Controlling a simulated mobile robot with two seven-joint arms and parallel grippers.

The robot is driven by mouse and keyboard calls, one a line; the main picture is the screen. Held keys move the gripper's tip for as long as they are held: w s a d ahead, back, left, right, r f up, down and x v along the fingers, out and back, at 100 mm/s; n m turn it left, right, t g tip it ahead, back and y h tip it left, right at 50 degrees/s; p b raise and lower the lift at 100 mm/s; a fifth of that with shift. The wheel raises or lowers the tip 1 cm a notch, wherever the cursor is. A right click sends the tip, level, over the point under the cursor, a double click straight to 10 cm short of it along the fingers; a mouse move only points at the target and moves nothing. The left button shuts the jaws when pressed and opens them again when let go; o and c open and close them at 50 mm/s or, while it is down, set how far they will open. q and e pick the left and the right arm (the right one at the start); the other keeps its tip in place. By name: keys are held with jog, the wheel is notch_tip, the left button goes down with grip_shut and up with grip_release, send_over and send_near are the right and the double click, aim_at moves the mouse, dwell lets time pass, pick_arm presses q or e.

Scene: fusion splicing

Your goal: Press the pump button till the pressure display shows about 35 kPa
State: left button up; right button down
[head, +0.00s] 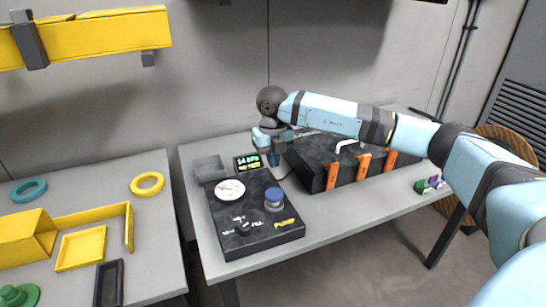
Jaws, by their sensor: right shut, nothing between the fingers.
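A dark pump box (235,236) sits on the right-hand grey table. It has a round white dial (229,189), a blue-topped button (273,195) and a yellow label. A small pressure display (248,162) stands behind it; its small top line looks like 34 kPa, but I cannot read it surely. My right gripper (274,163) is shut and empty, pointing down behind the blue button, just right of the display. It looks apart from the button in this view. My left gripper is not in view.
A large black case (318,166) with orange clips (363,163) lies right of my gripper, under my right arm. The left table (85,192) holds yellow parts and rings. A gap separates the tables.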

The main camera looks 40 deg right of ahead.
aim_at(274, 194)
notch_tip(274, 194, down, 9)
jog(key=shift+f, duration=0.2)
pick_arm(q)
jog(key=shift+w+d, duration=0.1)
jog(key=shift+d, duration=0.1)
pick_arm(e)
jog(key=shift+f, duration=0.4)
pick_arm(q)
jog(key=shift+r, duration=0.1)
pick_arm(e)
notch_tip(274, 194, down, 3)
jog(key=shift+s+r+b, duration=0.1)
jog(key=shift+b, duration=0.65)
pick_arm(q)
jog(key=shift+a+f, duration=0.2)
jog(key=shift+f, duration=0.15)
